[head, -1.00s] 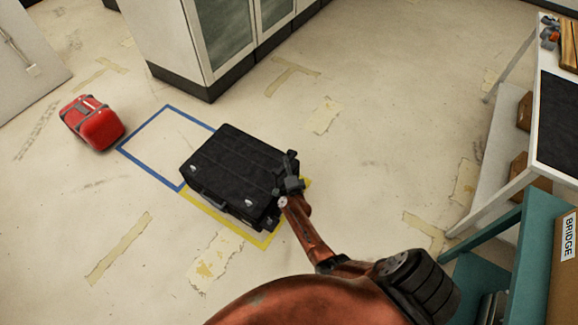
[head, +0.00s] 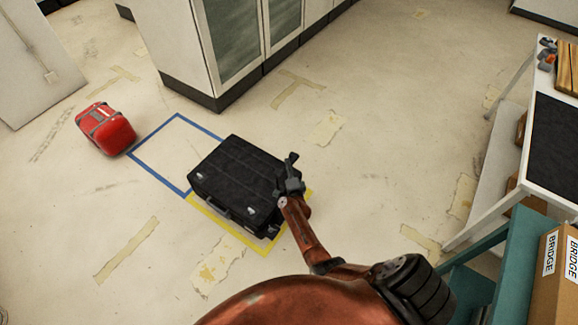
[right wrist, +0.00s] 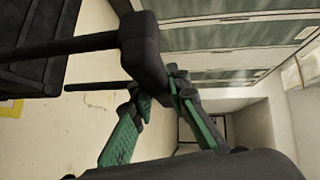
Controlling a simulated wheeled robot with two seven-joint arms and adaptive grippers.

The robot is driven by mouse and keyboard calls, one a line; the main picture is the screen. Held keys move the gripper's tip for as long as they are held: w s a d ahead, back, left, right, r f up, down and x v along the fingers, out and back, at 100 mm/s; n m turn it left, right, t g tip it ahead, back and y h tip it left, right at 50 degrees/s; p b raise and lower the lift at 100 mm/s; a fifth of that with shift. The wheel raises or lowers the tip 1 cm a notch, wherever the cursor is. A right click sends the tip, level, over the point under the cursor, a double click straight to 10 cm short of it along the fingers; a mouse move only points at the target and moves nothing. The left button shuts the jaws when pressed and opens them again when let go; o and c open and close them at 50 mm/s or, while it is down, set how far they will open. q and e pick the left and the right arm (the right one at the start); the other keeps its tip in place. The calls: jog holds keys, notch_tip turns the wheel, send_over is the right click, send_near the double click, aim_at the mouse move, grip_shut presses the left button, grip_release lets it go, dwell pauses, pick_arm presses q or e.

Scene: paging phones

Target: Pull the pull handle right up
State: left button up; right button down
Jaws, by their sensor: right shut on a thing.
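A black suitcase (head: 235,180) lies on the floor inside a yellow taped outline. In the right wrist view, part of the suitcase (right wrist: 30,45) shows at the upper left. Its black pull handle (right wrist: 145,50) stands out from it on two thin rods. My right gripper (head: 291,178) is at the suitcase's right end in the head view. In the right wrist view, the green-padded fingers of my right gripper (right wrist: 160,88) are shut on the pull handle. My left gripper is not in view.
A blue taped outline (head: 160,128) beside the suitcase is empty. A red case (head: 106,128) stands on the floor at the left. A cabinet (head: 233,42) stands behind. A teal shelf (head: 510,255) and a white table (head: 515,155) stand at the right. Floor between is clear.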

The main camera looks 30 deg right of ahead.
jog(key=shift+w+r, duration=0.15)
jog(key=shift+r, duration=0.15)
jog(key=c, duration=1.9)
grip_release()
jog(key=shift+r, duration=0.1)
jog(key=shift+c, duration=0.2)
jog(key=shift+o, duration=0.6)
